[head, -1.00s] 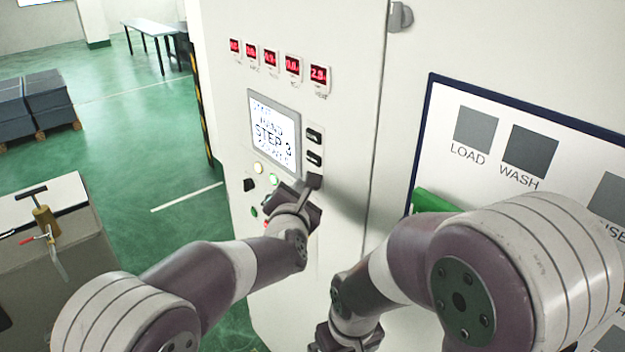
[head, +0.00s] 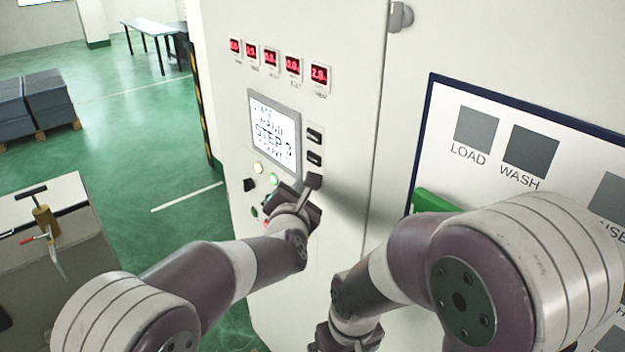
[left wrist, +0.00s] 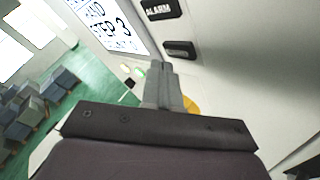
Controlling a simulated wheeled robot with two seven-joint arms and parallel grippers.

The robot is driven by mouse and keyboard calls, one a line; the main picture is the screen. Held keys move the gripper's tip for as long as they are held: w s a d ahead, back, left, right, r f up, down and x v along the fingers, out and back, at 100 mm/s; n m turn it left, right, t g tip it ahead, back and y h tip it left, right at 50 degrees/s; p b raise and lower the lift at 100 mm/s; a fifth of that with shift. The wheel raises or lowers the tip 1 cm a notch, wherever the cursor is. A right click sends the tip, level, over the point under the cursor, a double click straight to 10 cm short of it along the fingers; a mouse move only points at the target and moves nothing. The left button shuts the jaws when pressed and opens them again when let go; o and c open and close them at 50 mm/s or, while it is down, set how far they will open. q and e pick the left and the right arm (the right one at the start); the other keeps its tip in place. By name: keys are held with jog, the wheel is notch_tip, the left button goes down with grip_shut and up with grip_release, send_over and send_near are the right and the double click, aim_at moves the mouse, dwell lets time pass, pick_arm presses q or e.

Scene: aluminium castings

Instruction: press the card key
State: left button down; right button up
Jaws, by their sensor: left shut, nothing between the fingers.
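The control panel on the white cabinet has a lit screen (head: 275,132) reading STEP 3. To its right are two black keys, an upper key (head: 314,136) marked ALARM in the left wrist view (left wrist: 160,8) and a lower key (head: 314,158) with an unreadable label. No key can be read as the card key; one may be hidden behind my fingers. My left gripper (head: 312,184) is shut and empty, its tips just below the lower key. In the left wrist view the fingertips (left wrist: 160,66) lie beside that key; contact cannot be told. My right gripper (head: 345,338) is partly cut off low in the picture.
Several red displays (head: 270,58) sit above the screen, and lit round buttons (head: 273,180) below it. A white board (head: 480,110) marked LOAD and WASH hangs at right.

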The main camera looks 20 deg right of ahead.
pick_arm(q)
jog(key=shift+d, duration=0.15)
jog(key=shift+w+d, duration=0.15)
jog(key=shift+d, duration=0.1)
jog(key=shift+w+d, duration=0.15)
jog(key=shift+d, duration=0.2)
dwell(1.1)
jog(key=shift+b, duration=0.3)
jog(key=shift+s+a+b, duration=0.3)
jog(key=shift+a+b, duration=0.45)
jog(key=shift+b, duration=0.25)
